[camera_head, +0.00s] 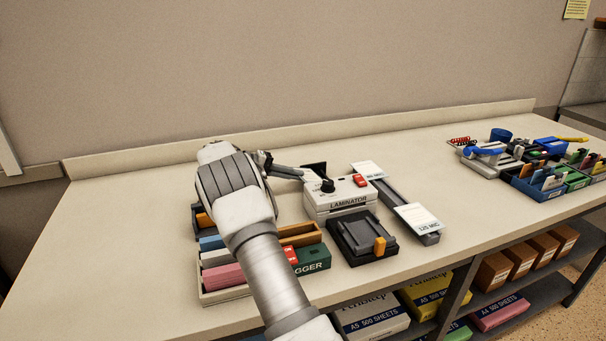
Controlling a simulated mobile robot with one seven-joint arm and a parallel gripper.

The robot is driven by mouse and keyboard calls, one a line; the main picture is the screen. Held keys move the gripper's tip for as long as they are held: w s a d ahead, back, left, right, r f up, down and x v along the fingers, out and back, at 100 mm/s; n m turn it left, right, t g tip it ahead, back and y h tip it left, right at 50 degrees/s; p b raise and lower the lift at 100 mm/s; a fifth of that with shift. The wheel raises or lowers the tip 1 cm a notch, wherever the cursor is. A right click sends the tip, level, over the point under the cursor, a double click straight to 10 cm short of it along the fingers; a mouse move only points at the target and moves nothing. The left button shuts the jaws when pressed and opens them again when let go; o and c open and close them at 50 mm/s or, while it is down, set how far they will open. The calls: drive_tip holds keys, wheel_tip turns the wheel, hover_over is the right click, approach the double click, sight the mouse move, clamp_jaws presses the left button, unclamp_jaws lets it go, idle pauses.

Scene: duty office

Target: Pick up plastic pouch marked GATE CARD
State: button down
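No GATE CARD marking can be read in this view. A white label or card reading "125 MIC" (417,216) lies at the near end of a long grey tray (384,192) right of the laminator. Another white piece (368,170) with print too small to read is at its far end. My gripper (298,174) is left of and behind the white laminator (346,201), low over the worktop. What lies behind my arm is hidden.
A black device with an orange lever (366,238) stands before the laminator. A sorter with coloured slots (226,278) and a green box ending "GGER" (313,258) stand at left. Blue and green bins (541,188) are at far right. The worktop between is clear.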

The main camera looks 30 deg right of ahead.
drive_tip(key=p+v, duration=0.3)
drive_tip(key=v, duration=0.8)
drive_tip(key=shift+a+p, duration=0.3)
drive_tip(key=shift+p, duration=0.05)
